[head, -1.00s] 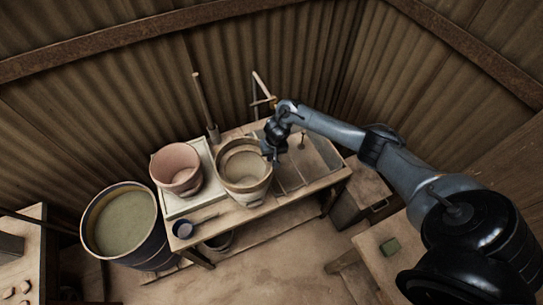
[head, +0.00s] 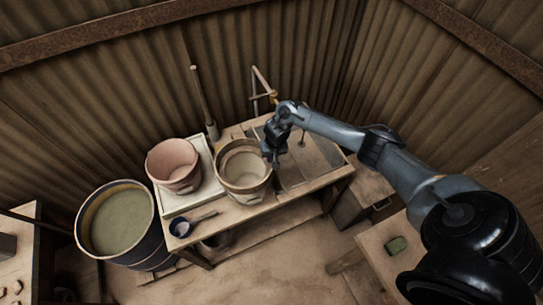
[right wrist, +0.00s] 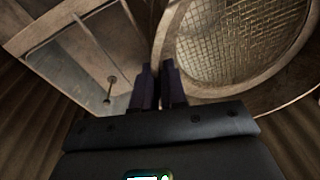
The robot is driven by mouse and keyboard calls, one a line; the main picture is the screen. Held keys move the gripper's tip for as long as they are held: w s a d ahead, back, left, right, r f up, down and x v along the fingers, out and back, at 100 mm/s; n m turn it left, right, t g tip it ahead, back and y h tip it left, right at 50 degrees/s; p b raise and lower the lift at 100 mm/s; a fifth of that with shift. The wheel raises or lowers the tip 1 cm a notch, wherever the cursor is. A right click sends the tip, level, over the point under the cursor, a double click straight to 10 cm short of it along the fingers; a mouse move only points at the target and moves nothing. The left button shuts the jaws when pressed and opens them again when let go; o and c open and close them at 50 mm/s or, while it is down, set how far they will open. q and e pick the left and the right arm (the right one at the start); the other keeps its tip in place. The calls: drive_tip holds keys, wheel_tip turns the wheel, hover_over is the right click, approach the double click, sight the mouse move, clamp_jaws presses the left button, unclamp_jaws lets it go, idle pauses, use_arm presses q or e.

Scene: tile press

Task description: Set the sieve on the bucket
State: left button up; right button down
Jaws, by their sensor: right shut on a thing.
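The sieve (head: 242,153) is a round wooden ring with wire mesh. In the head view it appears over the mouth of a beige bucket (head: 244,188) on the table; I cannot tell whether it rests fully on the rim. The mesh and ring of the sieve fill the upper right of the right wrist view (right wrist: 235,40). My right gripper (head: 269,160) is at the right side of the sieve, its fingers (right wrist: 159,72) shut on the ring. My left gripper is not in view.
A pink bucket (head: 174,165) stands on a pale board to the left. A brush (head: 203,217) and a small blue dish (head: 180,228) lie near the table's front edge. A shallow basin (head: 315,163) is to the right. A large blue barrel (head: 83,222) stands at left.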

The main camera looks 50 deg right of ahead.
idle(0.3)
drive_tip(key=shift+f+p, duration=0.25)
drive_tip(key=shift+p, duration=0.05)
drive_tip(key=c, duration=1.1)
unclamp_jaws()
